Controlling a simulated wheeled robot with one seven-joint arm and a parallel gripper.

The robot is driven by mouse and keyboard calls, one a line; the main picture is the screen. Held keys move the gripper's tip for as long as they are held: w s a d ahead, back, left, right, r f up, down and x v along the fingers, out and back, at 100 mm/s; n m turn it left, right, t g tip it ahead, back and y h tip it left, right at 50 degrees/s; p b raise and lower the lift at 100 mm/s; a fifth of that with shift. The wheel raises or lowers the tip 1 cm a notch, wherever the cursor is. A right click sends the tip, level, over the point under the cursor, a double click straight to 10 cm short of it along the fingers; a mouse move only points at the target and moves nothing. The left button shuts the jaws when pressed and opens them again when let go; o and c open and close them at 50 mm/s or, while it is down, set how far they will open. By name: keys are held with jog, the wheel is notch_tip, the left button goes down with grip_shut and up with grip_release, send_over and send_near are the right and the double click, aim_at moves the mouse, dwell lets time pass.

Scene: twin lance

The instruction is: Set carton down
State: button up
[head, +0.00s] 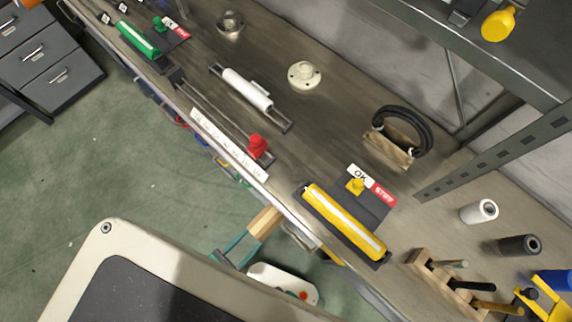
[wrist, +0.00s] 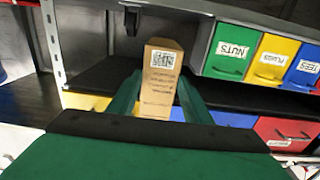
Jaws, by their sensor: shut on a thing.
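A tan carton (head: 265,221) shows in the head view at the bench's front edge, at lower centre. In the wrist view the carton (wrist: 161,80) stands upright in the picture, with a printed code and small text on its face. My gripper (head: 246,240) has teal-green fingers. In the wrist view my gripper (wrist: 158,103) is shut on the carton, one finger on each side. The carton's lower end is hidden behind my gripper's body. I cannot tell whether it touches the dark shelf surface (wrist: 226,98) behind it.
Bins labelled NUTS (wrist: 233,50), PLUGS (wrist: 271,60) and TEES (wrist: 307,66) stand at right, with more coloured bins below the shelf. A metal post (wrist: 53,40) rises at left.

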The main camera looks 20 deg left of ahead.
jog(key=f+x, duration=0.1)
jog(key=x, duration=1.2)
jog(key=f+x, duration=0.1)
jog(key=x, duration=0.5)
jog(key=shift+w+d+f, duration=0.1)
jog(key=shift+w+f, duration=0.2)
jog(key=shift+w, duration=0.1)
jog(key=shift+f, duration=1.85)
jog(key=shift+w+f, duration=0.2)
jog(key=shift+f, duration=0.25)
jog(key=o, duration=1.3)
jog(key=shift+d, duration=0.1)
jog(key=shift+o, duration=0.2)
